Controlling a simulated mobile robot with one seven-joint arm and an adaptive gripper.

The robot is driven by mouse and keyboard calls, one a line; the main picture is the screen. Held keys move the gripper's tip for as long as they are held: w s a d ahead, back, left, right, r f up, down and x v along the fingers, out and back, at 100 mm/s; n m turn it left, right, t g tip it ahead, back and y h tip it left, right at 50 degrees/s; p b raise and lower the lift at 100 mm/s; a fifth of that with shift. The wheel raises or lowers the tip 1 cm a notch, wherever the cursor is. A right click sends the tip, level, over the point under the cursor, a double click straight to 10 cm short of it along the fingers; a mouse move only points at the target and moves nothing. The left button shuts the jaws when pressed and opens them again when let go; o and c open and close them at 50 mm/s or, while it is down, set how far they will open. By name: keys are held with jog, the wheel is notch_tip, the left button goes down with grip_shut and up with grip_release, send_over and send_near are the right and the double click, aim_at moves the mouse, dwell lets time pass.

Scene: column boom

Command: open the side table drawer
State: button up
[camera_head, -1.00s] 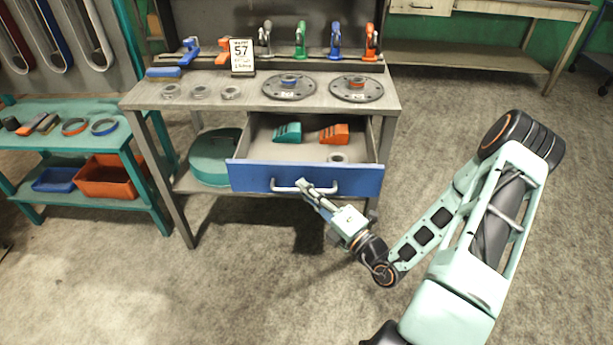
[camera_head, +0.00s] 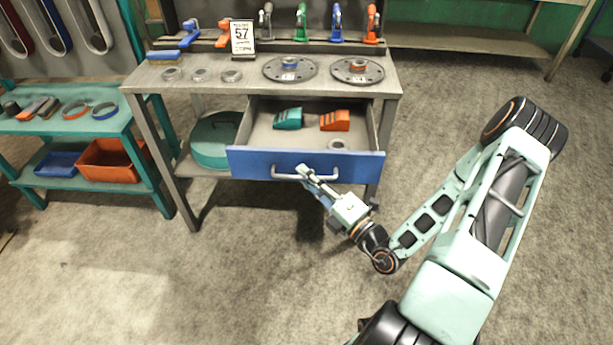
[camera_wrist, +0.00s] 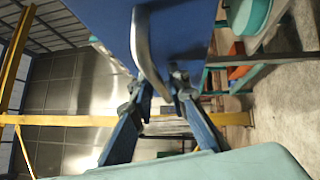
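The side table (camera_head: 262,88) has a grey top. Its blue-fronted drawer (camera_head: 252,163) stands pulled well out, with the grey-floored inside showing. The curved metal handle (camera_head: 328,177) is on the drawer front. The exact finger contact is partly hidden. The drawer front (camera_wrist: 108,25) fills the top of the wrist view.
In the drawer lie a teal block (camera_head: 288,118), an orange block (camera_head: 334,121) and a grey ring (camera_head: 337,145). A teal round container (camera_head: 213,142) sits on the lower shelf. A teal bench (camera_head: 100,135) stands to the left. The floor (camera_head: 235,270) in front is clear.

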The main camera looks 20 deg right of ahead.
jog(key=v, duration=1.2)
jog(key=shift+r, duration=0.1)
